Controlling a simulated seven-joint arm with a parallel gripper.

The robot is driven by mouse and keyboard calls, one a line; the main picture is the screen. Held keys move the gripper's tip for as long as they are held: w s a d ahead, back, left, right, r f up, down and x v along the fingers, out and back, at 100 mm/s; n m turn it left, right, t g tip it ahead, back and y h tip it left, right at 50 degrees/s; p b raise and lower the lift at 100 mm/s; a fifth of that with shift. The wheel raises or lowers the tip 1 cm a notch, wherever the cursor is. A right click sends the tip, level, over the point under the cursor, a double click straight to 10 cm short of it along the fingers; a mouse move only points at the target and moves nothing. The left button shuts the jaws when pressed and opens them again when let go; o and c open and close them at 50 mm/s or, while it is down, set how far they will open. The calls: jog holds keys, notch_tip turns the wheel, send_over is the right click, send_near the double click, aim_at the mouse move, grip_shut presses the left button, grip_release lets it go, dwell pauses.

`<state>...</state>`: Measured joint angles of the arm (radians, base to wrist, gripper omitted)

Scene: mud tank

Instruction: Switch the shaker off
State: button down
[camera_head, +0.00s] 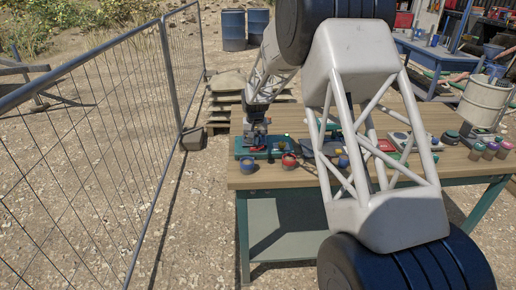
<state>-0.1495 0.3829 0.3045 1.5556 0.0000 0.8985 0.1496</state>
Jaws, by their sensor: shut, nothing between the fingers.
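My gripper (255,138) is small and dark in the head view, at the left end of the wooden table. It points down and is shut with nothing in it. Right below it lies a low teal-green device (244,152), which looks like the shaker. A small red spot shows near the fingertips on this device, but I cannot tell whether it is the switch or which way it is set. I cannot tell whether the fingertips touch the device. My white lattice arm hides part of the table's middle.
Several small jars and a white bucket (484,103) are at the right. A wire fence (100,130) runs along the left. Blue drums (233,30) stand behind.

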aim_at(256, 149)
jog(key=shift+r, duration=2.85)
jog(key=s+d+r, duration=0.3)
jog(key=s+r, duration=0.3)
jog(key=s, duration=0.4)
jog(key=s+d+r+t, duration=0.1)
jog(key=s+d+r, duration=0.3)
jog(key=s, duration=0.5)
jog(key=s+d+r, duration=0.2)
jog(key=s+r, duration=0.5)
jog(key=s, duration=0.3)
jog(key=s+d+f, duration=0.1)
jog(key=s+d, duration=0.1)
jog(key=s, duration=1.3)
jog(key=s+d+f+t, duration=0.1)
jog(key=s+d, duration=0.1)
jog(key=s, duration=1.3)
jog(key=shift+d+f+t, duration=0.3)
jog(key=shift+d+f, duration=0.1)
